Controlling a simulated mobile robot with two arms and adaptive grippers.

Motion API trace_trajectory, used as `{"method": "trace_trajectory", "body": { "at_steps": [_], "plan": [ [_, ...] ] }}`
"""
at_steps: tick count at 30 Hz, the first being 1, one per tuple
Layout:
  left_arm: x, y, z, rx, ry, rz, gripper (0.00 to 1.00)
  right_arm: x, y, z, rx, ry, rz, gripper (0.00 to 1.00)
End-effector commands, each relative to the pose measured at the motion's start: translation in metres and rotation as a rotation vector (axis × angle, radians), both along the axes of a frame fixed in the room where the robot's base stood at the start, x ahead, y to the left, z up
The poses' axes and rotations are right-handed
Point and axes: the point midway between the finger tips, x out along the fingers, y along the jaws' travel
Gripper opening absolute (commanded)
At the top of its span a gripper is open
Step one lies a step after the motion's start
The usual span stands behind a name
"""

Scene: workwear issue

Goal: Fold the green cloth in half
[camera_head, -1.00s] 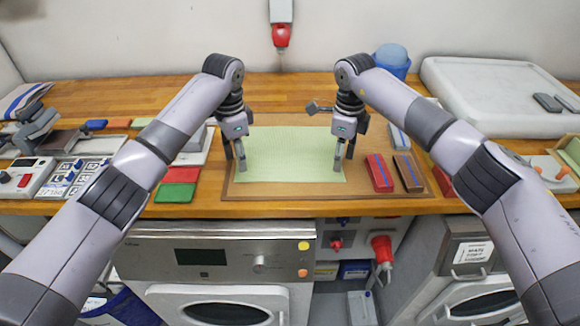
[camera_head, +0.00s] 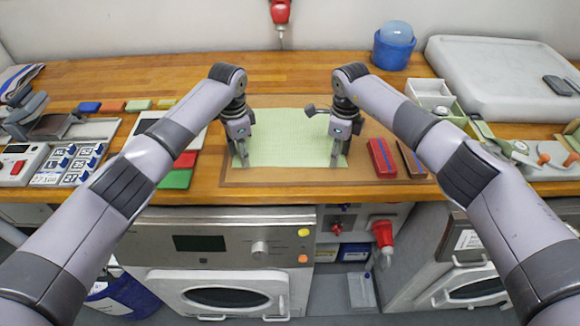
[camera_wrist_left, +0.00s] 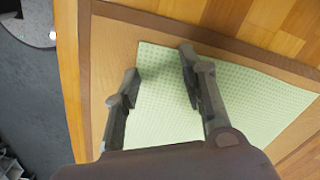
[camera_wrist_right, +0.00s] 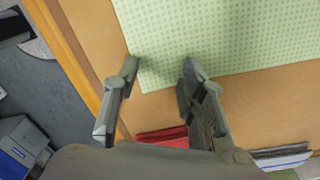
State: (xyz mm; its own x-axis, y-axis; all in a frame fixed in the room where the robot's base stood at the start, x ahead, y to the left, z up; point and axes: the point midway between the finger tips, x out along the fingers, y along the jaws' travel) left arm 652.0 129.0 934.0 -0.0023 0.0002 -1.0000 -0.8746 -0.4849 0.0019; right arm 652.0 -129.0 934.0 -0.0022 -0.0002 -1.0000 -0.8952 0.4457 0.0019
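The green cloth (camera_head: 288,135) lies flat and unfolded on a brown mat (camera_head: 300,177), with a fine grid pattern. My left gripper (camera_head: 241,163) is over its near left corner. In the left wrist view the left gripper's fingers (camera_wrist_left: 160,62) are apart, one on each side of the cloth corner (camera_wrist_left: 160,115). My right gripper (camera_head: 337,160) is over the near right corner. In the right wrist view its fingers (camera_wrist_right: 160,65) are apart, with the cloth corner (camera_wrist_right: 148,80) between them. I cannot tell whether either gripper touches the cloth.
A red block (camera_head: 381,158) and a brown block (camera_head: 411,160) lie right of the cloth on the mat. Red (camera_head: 186,159) and green (camera_head: 177,179) pieces lie to the left. A blue container (camera_head: 393,52) and grey tray (camera_head: 490,80) stand at the back right.

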Motion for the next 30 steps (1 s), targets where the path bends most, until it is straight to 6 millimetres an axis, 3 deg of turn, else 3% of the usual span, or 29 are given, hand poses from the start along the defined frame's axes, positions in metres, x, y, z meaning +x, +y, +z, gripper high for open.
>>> {"method": "trace_trajectory", "body": {
  "at_steps": [11,30],
  "plan": [
    [-0.0001,-0.0003,-0.0042,0.000,0.000,0.000,0.38,0.0001,0.0003,-0.0039,0.000,0.000,0.000,0.38],
    [-0.0006,0.0000,-0.0039,0.000,0.002,0.000,0.17,-0.0002,0.0000,-0.0034,0.000,0.001,0.000,0.17]
  ]
}}
